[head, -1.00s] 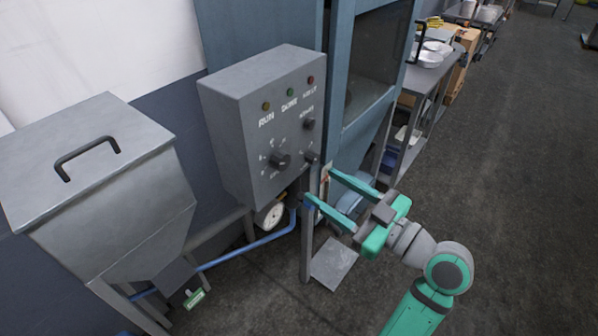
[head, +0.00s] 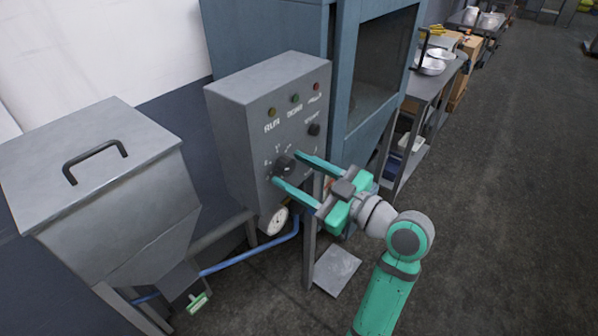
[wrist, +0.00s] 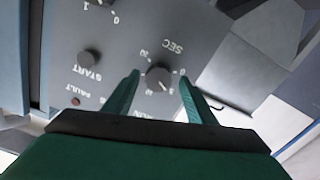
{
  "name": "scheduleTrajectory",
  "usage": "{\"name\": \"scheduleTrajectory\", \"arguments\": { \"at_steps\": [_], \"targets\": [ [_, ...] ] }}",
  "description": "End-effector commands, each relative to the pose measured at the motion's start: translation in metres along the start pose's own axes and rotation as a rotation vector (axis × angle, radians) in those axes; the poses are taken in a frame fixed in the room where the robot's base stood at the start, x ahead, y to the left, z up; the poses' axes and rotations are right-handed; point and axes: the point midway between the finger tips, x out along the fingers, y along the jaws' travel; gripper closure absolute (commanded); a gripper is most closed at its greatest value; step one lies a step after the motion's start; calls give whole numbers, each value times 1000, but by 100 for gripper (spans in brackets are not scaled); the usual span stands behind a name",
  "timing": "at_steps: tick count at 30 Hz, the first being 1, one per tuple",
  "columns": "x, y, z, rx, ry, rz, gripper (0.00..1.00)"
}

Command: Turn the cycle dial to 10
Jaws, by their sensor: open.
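The cycle dial (head: 285,162) is a dark round knob low on the grey control box (head: 245,135). In the wrist view the dial (wrist: 158,76) has small numbers around it and "SEC" above it. A pale pointer mark on it slants toward the lower right; its exact setting is too small to read. My gripper (head: 286,168) is open, its two green fingers reaching toward the box face. In the wrist view the fingertips (wrist: 159,75) stand on either side of the dial, with gaps showing. I cannot tell whether they touch the panel.
A start knob (wrist: 89,57) and a second dial (wrist: 97,3) share the panel. Indicator lamps (head: 295,98) sit above the labels. A grey hopper (head: 95,190) stands left, a blue cabinet (head: 345,100) behind. Open floor (head: 500,200) lies right.

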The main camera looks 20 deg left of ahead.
Motion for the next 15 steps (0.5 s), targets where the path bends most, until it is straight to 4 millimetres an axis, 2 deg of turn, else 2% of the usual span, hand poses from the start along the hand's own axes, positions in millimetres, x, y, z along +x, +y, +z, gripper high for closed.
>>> {"name": "scheduleTrajectory", "arguments": {
  "at_steps": [4,11,13,15],
  "targets": [
    [7,-1,0,0,0,-2,49],
    [7,-1,0,0,0,-1,49],
    [7,0,0,0,0,-1,61],
    [7,0,0,0,0,-1,78]
  ]
}}
